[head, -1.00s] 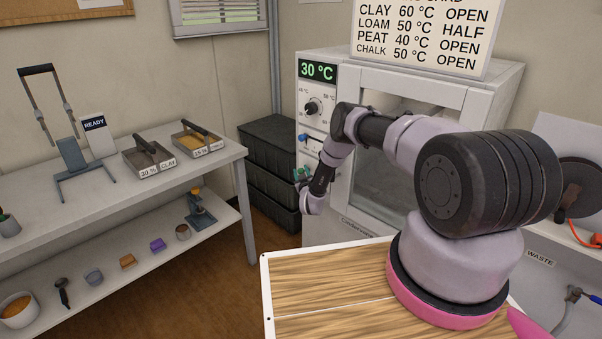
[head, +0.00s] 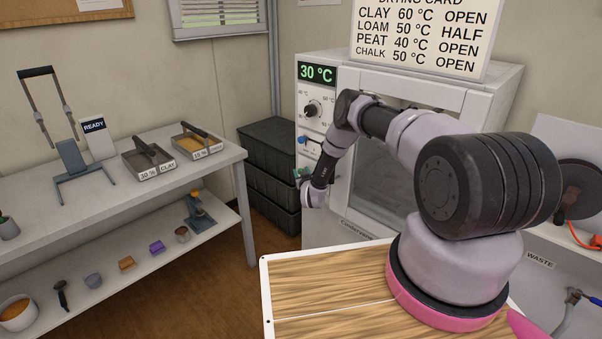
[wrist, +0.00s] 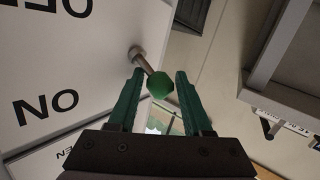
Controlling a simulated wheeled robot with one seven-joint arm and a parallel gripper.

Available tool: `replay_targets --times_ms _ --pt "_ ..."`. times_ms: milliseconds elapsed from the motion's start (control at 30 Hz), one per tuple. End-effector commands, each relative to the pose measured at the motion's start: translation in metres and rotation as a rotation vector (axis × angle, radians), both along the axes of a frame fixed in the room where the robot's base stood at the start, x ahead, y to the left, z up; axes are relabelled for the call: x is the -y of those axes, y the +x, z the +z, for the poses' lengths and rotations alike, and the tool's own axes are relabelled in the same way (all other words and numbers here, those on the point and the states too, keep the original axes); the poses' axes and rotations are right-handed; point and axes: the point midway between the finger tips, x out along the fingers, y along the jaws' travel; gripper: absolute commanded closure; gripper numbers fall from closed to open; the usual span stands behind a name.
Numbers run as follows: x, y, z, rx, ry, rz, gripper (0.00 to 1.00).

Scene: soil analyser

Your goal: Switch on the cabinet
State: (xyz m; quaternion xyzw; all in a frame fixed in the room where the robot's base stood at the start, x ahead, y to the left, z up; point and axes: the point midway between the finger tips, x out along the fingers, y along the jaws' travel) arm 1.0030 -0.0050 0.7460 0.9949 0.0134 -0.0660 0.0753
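The cabinet (head: 455,97) is a pale box with a glass door and a lit green 30 °C display (head: 317,73). In the wrist view a metal toggle lever with a green tip (wrist: 160,85) sticks out of its white panel (wrist: 80,60). The panel carries the letters ON and part of OFF, seen upside down. My gripper (wrist: 160,74) has its green fingers apart, one on each side of the lever's tip, with gaps visible. In the head view my gripper (head: 302,174) is small, at the cabinet's lower left front, and the lever cannot be made out.
A dial (head: 312,109) and a blue-knobbed lever (head: 303,139) sit above my gripper on the cabinet front. Black crates (head: 270,165) are stacked just left. A bench (head: 100,205) with trays stands further left. A drying card (head: 425,35) stands on top.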

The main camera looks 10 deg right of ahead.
Motion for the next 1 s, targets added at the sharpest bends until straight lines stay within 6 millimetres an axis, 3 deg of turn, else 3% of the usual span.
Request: replay_targets --times_ms 367,800,1000 --pt "0.001 -0.009 0.002 0.002 -0.002 0.0 0.49" --pt "0.002 -0.09 0.012 0.0 0.0 0.0 0.49" --pt "0.002 -0.105 0.014 0.001 -0.002 -0.001 0.49"
